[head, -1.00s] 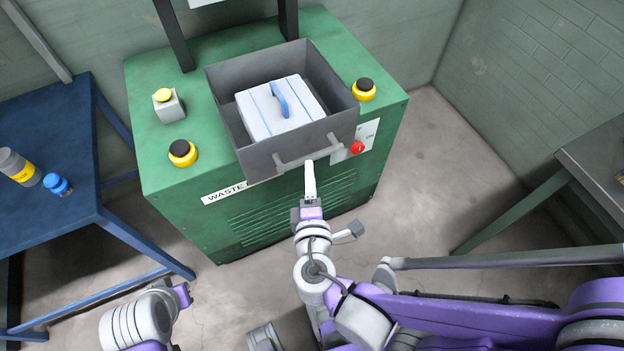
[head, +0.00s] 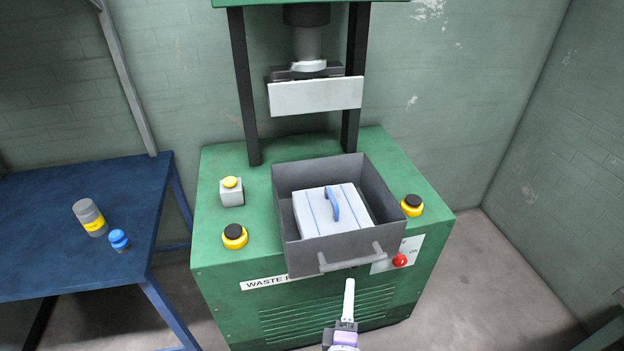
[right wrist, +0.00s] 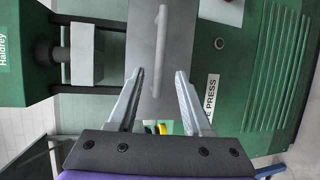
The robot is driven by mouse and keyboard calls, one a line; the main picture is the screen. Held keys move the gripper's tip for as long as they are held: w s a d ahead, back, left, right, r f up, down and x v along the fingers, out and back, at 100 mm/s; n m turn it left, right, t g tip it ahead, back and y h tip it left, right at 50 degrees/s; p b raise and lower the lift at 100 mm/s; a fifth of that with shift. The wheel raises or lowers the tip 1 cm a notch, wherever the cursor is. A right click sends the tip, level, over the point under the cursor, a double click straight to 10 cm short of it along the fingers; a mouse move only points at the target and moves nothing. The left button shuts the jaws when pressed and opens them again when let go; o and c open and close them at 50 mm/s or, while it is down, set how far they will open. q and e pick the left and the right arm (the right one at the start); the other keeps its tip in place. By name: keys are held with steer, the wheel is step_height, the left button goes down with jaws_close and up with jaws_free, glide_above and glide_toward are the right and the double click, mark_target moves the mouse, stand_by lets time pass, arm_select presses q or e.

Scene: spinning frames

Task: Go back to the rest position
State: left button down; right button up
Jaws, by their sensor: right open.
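My right gripper (head: 348,300) is at the bottom of the head view, in front of the green waste press (head: 225,262). In the right wrist view the right gripper (right wrist: 160,92) is open, its two fingers apart with nothing between them. The grey drawer's bar handle (head: 350,259) lies just beyond the fingertips; it also shows in the right wrist view (right wrist: 161,50), clear of the fingers. The grey drawer (head: 290,190) holds a white box (head: 318,213) with a blue handle. My left gripper is not in view.
A blue table (head: 40,220) on the left bears a grey bottle with a yellow band (head: 90,217) and a blue-capped jar (head: 119,240). The press plate (head: 316,96) hangs above and behind the drawer. Buttons sit on the press top. Floor (head: 480,290) at right is clear.

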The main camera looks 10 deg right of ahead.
steer(key=shift+d, duration=0.1)
steer(key=s+d+f+m+g+p, duration=0.2)
steer(key=s+d+m+g+p, duration=0.2)
steer(key=d+m+g, duration=0.3)
steer(key=s+a+r+m+g+y+p, duration=0.2)
steer(key=s+a+r+m+y+p, duration=0.1)
steer(key=m, duration=0.4)
steer(key=s+a+y, duration=0.1)
steer(key=y, duration=0.1)
steer(key=shift+s+a+m+y, duration=0.25)
steer(key=shift+a+m+y, duration=0.05)
steer(key=shift+m, duration=0.1)
